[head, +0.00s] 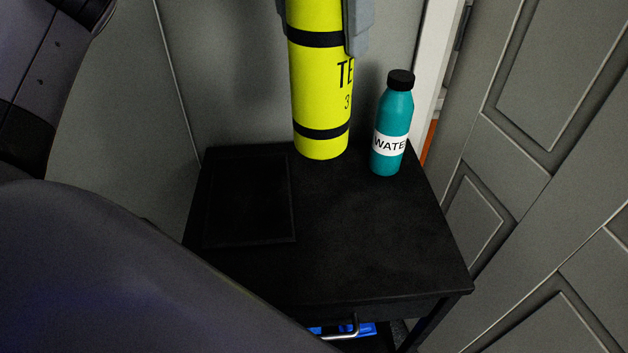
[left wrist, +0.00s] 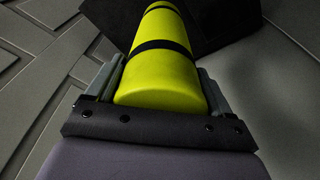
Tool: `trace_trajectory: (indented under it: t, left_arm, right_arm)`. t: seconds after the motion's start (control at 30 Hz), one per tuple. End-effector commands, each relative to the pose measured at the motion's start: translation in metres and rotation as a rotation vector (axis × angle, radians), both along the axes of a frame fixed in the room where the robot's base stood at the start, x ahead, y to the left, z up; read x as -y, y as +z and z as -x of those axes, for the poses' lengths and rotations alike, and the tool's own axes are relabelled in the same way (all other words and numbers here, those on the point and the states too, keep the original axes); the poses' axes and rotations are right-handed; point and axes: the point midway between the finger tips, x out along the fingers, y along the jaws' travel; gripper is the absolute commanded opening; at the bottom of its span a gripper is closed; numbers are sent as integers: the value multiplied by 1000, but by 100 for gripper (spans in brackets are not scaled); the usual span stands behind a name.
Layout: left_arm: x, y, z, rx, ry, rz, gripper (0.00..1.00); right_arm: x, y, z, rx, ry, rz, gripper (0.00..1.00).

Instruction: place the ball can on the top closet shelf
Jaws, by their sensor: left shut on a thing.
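The ball can is a tall yellow-green cylinder with black bands and partly hidden dark lettering. In the head view the ball can (head: 319,90) is upright above the back of a black table, its top cut off by the frame. My left gripper (head: 352,20) is shut on its upper part; only grey finger parts show at the top edge. In the left wrist view the can (left wrist: 160,80) lies between the two fingers of the gripper (left wrist: 160,90). Whether its base touches the table is hard to tell. The closet shelf is not identifiable. My right gripper is not in view.
The black table (head: 370,250) has a dark flat tray-like panel (head: 250,200) at its left. A teal water bottle (head: 391,125) with a black cap stands just right of the can. Grey panelled doors (head: 560,130) close off the right. A blue thing (head: 367,329) shows below the tabletop.

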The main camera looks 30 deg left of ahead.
Motion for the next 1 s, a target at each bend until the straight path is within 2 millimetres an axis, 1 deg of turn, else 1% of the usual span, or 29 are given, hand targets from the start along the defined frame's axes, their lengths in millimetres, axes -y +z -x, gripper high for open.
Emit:
trace_trajectory:
  t: [0.07,0.17,0.4,0.7,0.8,0.9,1.0]
  left_arm:
    - [0,-1,0,1,-1,0,25]
    - [0,-11,0,-2,-1,1,25]
    - [0,-65,1,-5,-2,0,25]
    - [0,-128,1,-4,-1,0,25]
    - [0,-144,1,-3,-1,0,25]
    - [0,-155,1,-1,0,0,25]
    - [0,-161,0,1,1,-1,25]
  right_arm:
    - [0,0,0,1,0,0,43]
    - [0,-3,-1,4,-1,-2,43]
    - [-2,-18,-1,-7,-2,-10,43]
    - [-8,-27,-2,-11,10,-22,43]
    - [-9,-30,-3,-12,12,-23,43]
    - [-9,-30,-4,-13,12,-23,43]
    - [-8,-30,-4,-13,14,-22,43]
